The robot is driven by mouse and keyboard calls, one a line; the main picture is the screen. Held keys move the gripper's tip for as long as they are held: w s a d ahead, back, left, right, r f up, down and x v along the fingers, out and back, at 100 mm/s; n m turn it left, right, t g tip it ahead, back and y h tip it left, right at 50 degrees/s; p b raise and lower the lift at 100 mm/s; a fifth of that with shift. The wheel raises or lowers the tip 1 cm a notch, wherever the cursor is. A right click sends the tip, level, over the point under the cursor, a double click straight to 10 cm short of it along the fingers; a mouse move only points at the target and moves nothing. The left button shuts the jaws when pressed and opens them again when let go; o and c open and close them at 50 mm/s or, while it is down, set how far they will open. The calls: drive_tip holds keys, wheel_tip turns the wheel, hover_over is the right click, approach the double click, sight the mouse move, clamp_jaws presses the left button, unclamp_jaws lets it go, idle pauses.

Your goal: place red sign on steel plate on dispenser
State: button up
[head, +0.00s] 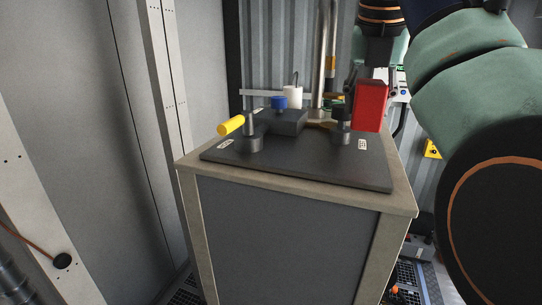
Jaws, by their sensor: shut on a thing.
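The red sign (369,106) is a red block-like piece, upright, at the right rear of the cabinet top in the head view. My gripper (368,80) points down from above and is shut on the sign's upper part. The sign hangs at or just above the right edge of a dark plate (300,166); I cannot tell whether it touches. The sign hides part of what lies behind it. I cannot tell for certain which surface is the steel plate or which body is the dispenser.
The dark plate lies on a beige-framed cabinet (290,235). A white cylinder (292,96) and a vertical pipe (322,60) stand behind. The plate's front is clear.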

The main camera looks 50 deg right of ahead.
sight(368, 105)
wheel_tip(368, 105, down, 8)
drive_tip(key=b, duration=0.6)
drive_tip(key=shift+r, duration=0.45)
drive_tip(key=shift+f, duration=0.2)
drive_tip(key=o, duration=1.2)
drive_tip(key=shift+r, duration=0.15)
drive_tip(key=p+v, duration=0.5)
drive_tip(key=v, duration=0.2)
drive_tip(key=shift+w+d+r+p, duration=0.1)
drive_tip(key=shift+r+p, duration=0.05)
drive_tip(key=shift+p, duration=0.2)
drive_tip(key=shift+a+r, duration=0.2)
drive_tip(key=shift+a, duration=0.05)
drive_tip(key=shift+f, duration=0.1)
